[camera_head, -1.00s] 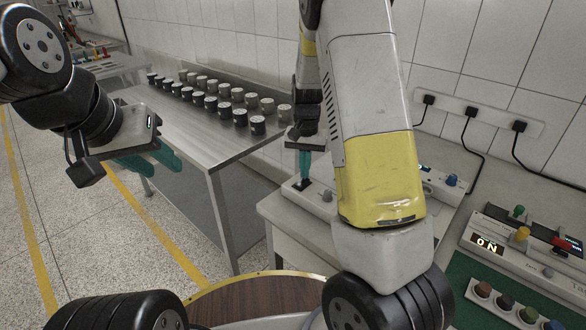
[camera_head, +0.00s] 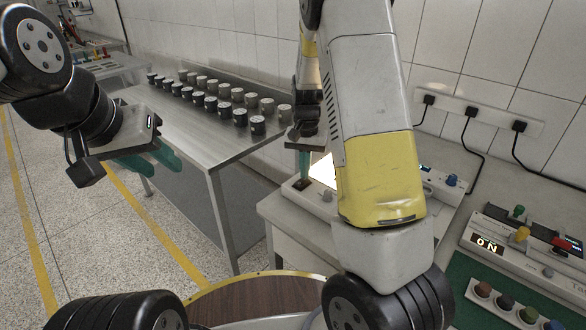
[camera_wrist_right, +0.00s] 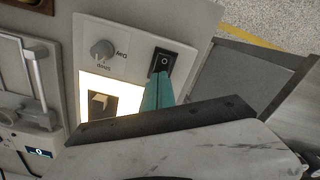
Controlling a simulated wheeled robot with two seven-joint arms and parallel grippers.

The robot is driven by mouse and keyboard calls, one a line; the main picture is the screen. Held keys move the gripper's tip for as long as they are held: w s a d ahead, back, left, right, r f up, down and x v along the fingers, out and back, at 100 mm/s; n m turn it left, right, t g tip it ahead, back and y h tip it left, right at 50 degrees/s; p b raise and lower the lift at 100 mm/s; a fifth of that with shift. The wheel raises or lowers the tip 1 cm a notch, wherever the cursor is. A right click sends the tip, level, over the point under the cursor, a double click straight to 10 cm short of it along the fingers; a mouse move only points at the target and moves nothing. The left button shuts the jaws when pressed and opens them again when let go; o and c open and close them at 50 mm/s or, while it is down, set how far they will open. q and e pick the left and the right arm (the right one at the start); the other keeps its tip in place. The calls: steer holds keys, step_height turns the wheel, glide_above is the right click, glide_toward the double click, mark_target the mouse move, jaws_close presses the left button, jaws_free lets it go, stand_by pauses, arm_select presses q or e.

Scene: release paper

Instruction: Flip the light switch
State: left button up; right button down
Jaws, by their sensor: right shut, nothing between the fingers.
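The light switch is a small black rocker (camera_wrist_right: 162,62) on a pale panel in the right wrist view. My right gripper (camera_wrist_right: 158,82) is shut and empty, its teal fingertips at the rocker's lower edge; whether they touch is hard to tell. In the head view the right gripper (camera_head: 303,173) points down over the switch's panel, partly behind my right arm. A light panel (camera_head: 323,170) glows white beside it; it also shows lit in the right wrist view (camera_wrist_right: 92,84). My left gripper (camera_head: 150,160) is open and empty, over the floor at left.
A grey knob (camera_wrist_right: 103,49) sits beside the rocker. A metal table (camera_head: 190,135) with several cans stands behind. At right are a device with an "ON" display (camera_head: 487,243) and a wall socket strip (camera_head: 480,116) with plugged cables.

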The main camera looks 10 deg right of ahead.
steer(key=shift+r, duration=3.05)
steer(key=s+a+r+n+t+y, duration=0.1)
steer(key=s+r+n+t, duration=0.1)
steer(key=s+r, duration=0.6)
steer(key=s+a+r+n+t+y, duration=0.1)
steer(key=s+r+n+t, duration=0.2)
steer(key=s+r, duration=0.5)
steer(key=s+t, duration=0.1)
steer(key=s, duration=0.7)
steer(key=shift+s+r, duration=0.15)
steer(key=shift+r, duration=0.15)
steer(key=shift+a, duration=0.1)
